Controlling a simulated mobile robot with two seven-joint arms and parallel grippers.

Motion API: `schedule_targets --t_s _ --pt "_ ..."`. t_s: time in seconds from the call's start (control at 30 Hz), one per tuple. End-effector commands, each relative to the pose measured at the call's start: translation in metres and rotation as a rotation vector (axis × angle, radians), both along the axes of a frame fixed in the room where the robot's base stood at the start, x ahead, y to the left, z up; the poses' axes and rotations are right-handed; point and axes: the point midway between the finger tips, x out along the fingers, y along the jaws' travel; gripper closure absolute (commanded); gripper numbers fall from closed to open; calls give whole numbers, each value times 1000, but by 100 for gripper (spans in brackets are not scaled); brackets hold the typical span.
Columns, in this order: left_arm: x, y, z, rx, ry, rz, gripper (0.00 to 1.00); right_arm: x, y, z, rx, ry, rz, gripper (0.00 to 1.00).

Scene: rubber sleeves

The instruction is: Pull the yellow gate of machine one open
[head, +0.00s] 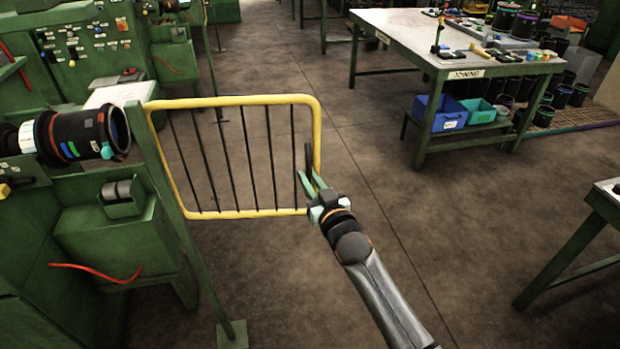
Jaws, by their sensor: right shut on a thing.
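The yellow gate (236,101) is a rounded tube frame with several thin dark bars. Its left side meets a green post (172,215) beside the green machine (75,240) at the left. The gate stands out over the floor, its free side to the right. My right gripper (314,183) is at the lower part of that free side, by a dark upright handle (308,158). Its light green fingers are shut on the handle, though the exact contact is small in the picture. My left gripper is not in view.
A black cylinder with coloured bands (82,135) juts from the machine at the left. A workbench (440,50) with blue and teal bins (440,112) beneath stands at the back right. Another table (605,195) is at the right edge. The floor between is clear.

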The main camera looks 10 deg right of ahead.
Motion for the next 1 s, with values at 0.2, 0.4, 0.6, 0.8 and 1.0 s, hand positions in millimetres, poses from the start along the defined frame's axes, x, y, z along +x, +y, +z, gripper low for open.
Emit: schedule_targets --t_s 0.2,0.4,0.6,0.8,1.0 --pt "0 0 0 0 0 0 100 0 4 2 3 -5 7 72" --pt "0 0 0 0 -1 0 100 0 3 1 2 -4 4 53" --pt "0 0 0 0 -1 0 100 0 2 1 1 -2 3 53" --pt "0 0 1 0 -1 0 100 -12 -1 0 0 -1 2 53" --pt "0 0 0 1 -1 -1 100 -45 -7 -1 2 0 3 53"
